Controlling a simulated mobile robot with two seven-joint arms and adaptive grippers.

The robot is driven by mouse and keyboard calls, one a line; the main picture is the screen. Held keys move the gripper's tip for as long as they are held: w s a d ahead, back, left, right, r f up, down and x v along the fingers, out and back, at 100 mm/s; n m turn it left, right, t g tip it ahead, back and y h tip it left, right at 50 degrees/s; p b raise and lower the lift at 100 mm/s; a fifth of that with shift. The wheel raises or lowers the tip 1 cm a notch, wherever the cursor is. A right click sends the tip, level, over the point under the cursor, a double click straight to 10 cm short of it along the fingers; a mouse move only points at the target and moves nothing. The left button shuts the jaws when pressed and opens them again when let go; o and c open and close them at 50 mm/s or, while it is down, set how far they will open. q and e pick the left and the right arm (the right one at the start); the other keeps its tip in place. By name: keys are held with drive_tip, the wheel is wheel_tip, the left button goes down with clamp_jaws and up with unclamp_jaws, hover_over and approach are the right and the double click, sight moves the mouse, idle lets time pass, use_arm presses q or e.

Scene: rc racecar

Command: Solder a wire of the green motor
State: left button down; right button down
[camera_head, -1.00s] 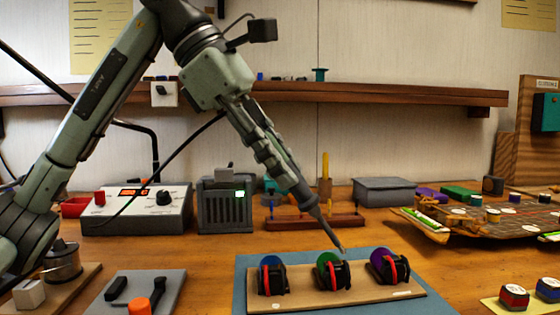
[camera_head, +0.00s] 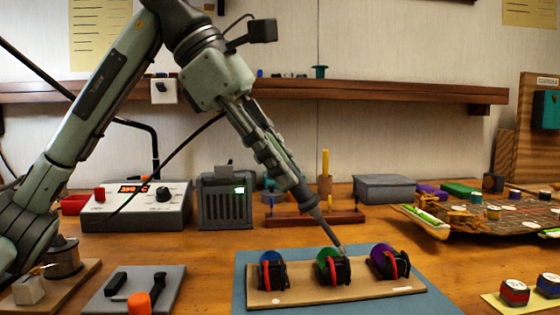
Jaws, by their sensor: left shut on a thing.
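Three motors with black bodies and red wires stand in a row on a tan board (camera_head: 300,296). The green motor (camera_head: 327,262) is in the middle, the blue motor (camera_head: 268,272) on its left and the purple motor (camera_head: 385,260) on its right. My left gripper (camera_head: 285,178) is shut on a soldering iron (camera_head: 313,207) that points down and right. The iron's tip is right at the top of the green motor; I cannot tell whether it touches. My right gripper is not in view.
The board lies on a blue mat (camera_head: 432,302). A soldering station (camera_head: 135,210) and a grey vented box (camera_head: 225,205) stand behind on the left. A wooden rack (camera_head: 315,218) stands behind the motors. A circuit-like chassis (camera_head: 480,225) is at right.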

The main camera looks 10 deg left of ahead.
use_arm(q)
drive_tip(key=shift+d+f+b, duration=0.15)
drive_tip(key=shift+f+b, duration=0.55)
drive_tip(key=shift+f, duration=0.35)
idle(1.1)
drive_tip(key=shift+f, duration=0.1)
idle(0.8)
drive_tip(key=shift+s+r+p, duration=0.1)
drive_tip(key=shift+r+p, duration=0.15)
drive_tip(key=shift+p, duration=0.2)
idle(0.9)
drive_tip(key=shift+p+v, duration=0.9)
drive_tip(key=shift+v, duration=0.1)
drive_tip(key=shift+w+d+r+p, duration=0.1)
drive_tip(key=shift+d+r+p, duration=0.05)
drive_tip(key=shift+r+p, duration=0.25)
drive_tip(key=shift+w+d+r+p, duration=0.15)
drive_tip(key=shift+r+p, duration=0.1)
drive_tip(key=shift+r, duration=0.3)
drive_tip(key=shift+d+r+p, duration=0.1)
drive_tip(key=shift+r+p, duration=1.1)
drive_tip(key=shift+r, duration=0.2)
